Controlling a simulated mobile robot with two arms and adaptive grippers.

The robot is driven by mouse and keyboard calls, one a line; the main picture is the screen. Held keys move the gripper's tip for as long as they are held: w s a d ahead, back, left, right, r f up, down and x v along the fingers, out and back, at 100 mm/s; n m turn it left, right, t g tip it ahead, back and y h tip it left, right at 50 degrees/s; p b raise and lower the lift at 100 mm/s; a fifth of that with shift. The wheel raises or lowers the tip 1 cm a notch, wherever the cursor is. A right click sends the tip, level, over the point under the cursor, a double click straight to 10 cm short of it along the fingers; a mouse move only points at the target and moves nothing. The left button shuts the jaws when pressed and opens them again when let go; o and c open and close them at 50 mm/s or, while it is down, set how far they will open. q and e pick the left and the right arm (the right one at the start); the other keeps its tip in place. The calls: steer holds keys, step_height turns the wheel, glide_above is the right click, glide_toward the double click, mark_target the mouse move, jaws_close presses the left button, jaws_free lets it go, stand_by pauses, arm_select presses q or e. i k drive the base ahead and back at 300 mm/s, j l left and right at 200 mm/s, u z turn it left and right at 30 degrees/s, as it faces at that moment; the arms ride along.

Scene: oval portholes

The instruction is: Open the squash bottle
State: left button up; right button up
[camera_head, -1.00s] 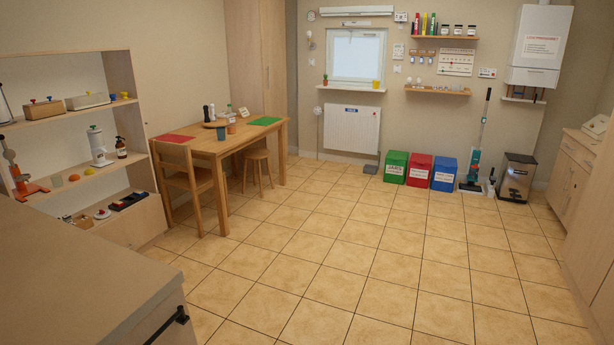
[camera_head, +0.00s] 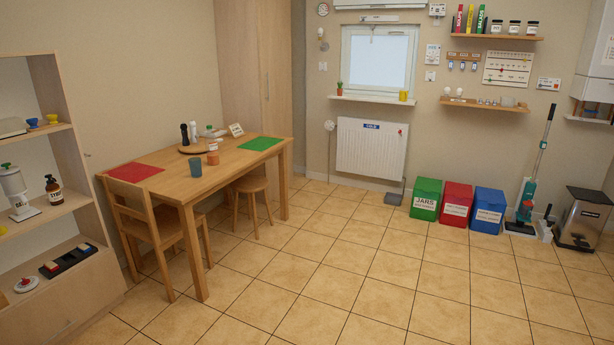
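Neither of my grippers is in view. I cannot pick out a squash bottle for certain. A small brown bottle with a dark top and a white label (camera_head: 53,190) stands upright on the middle board of the shelf unit at the left; its label is too small to read surely. On the wooden table (camera_head: 230,160) stand a dark upright item (camera_head: 184,134) and a paler one (camera_head: 193,132), close together near a round board.
A chair (camera_head: 150,235) and a stool (camera_head: 251,187) stand at the table. Green (camera_head: 425,199), red (camera_head: 456,205) and blue (camera_head: 488,211) bins line the back wall beside an upright cleaner (camera_head: 532,180). The tiled floor (camera_head: 350,270) is clear in the middle.

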mark_target(212, 148)
steer(key=i, duration=2.45)
steer(key=i+u, duration=0.25)
steer(key=i, duration=0.25)
steer(key=i+l+u, duration=0.2)
steer(key=i, duration=0.3)
steer(key=i+l+u, duration=0.25)
steer(key=i, duration=0.2)
